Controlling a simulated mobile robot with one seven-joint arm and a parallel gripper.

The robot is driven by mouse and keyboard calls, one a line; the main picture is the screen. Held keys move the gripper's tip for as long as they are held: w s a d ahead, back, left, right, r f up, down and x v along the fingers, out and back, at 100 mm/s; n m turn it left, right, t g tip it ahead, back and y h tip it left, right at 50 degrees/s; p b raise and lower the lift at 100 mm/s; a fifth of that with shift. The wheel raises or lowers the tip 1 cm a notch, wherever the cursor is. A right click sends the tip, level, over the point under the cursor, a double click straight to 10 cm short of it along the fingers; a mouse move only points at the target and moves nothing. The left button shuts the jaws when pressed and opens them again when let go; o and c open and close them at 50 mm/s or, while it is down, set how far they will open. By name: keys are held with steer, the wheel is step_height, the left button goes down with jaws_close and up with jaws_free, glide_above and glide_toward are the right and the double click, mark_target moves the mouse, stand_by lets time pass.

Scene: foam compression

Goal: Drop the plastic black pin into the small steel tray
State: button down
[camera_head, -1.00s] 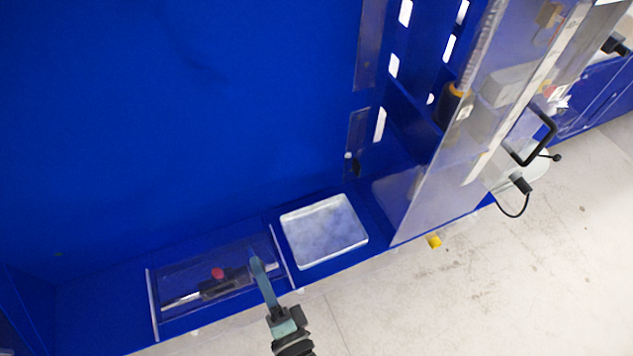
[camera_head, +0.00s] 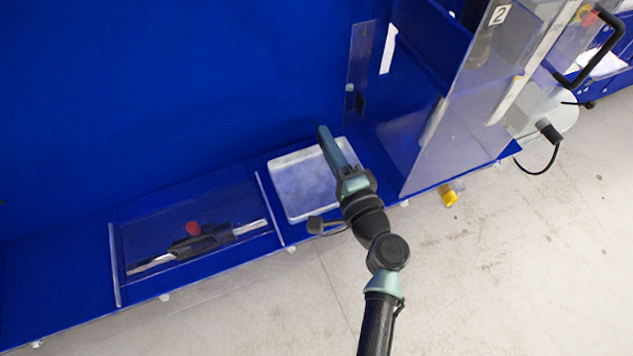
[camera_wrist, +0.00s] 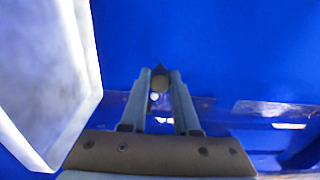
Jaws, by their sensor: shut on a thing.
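The small steel tray (camera_head: 292,188) is a shallow, pale, square tray on the blue surface; it shows at the left edge of the wrist view (camera_wrist: 40,70). My gripper (camera_head: 323,132) reaches across the tray in the head view, with its fingertips near the tray's back edge. In the wrist view, my gripper (camera_wrist: 160,76) is shut on a small dark, rounded piece, the black pin (camera_wrist: 160,81), at the fingertips. The tray lies to the left of the fingers there. The pin cannot be made out in the head view.
A tall clear panel (camera_head: 450,125) stands right of the tray. A narrow clear strip (camera_head: 360,65) rises behind it. The blue surface at the left is bare.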

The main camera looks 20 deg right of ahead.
step_height(320, 180, down, 5)
steer(key=b, duration=0.3)
steer(key=shift+r, duration=0.2)
steer(key=c, duration=0.6)
jaws_free()
steer(key=s, duration=1.3)
steer(key=shift+d+b, duration=0.15)
steer(key=shift+b, duration=0.25)
